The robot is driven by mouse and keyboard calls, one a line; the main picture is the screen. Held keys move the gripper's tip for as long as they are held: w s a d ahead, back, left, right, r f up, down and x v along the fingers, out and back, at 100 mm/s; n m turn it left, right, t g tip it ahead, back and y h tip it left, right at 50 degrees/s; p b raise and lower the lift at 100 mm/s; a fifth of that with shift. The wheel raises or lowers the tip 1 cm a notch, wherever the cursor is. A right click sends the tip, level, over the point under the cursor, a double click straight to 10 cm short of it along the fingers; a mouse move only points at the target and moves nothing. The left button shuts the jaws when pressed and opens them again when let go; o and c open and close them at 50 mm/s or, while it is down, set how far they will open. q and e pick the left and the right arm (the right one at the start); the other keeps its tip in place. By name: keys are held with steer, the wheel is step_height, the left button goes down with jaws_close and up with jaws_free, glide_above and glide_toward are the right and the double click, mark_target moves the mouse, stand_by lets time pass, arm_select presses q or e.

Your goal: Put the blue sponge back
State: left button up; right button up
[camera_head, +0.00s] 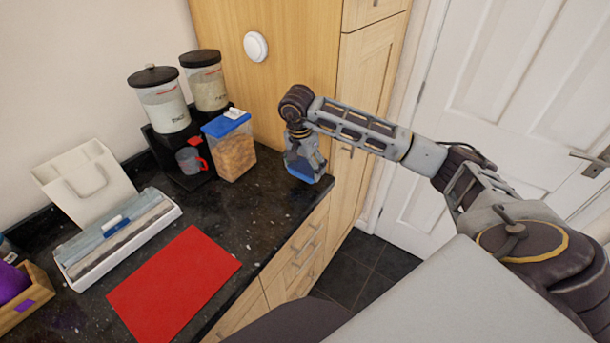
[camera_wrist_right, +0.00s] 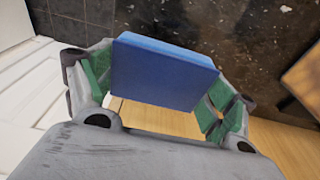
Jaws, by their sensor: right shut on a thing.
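The blue sponge (camera_wrist_right: 163,72) is held between the green-padded fingers of my right gripper (camera_wrist_right: 163,92) in the right wrist view. In the head view, my right gripper (camera_head: 305,166) points down at the right end of the dark granite counter (camera_head: 262,215), near its front edge. A strip of the blue sponge (camera_head: 301,173) shows below the fingers there. I cannot tell whether the sponge touches the counter. My left gripper is not in view.
A clear box with a blue lid (camera_head: 235,150) stands left of my right gripper, beside a black stand with two canisters (camera_head: 165,108). A red mat (camera_head: 175,285) lies at the front. A white tray (camera_head: 130,245) and a wooden box (camera_head: 30,305) stand left.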

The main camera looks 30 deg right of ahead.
mark_target(305, 173)
steer(key=shift+f, duration=0.25)
step_height(305, 173, down, 2)
steer(key=shift+f, duration=0.7)
steer(key=o, duration=0.5)
steer(key=shift+o, duration=1.3)
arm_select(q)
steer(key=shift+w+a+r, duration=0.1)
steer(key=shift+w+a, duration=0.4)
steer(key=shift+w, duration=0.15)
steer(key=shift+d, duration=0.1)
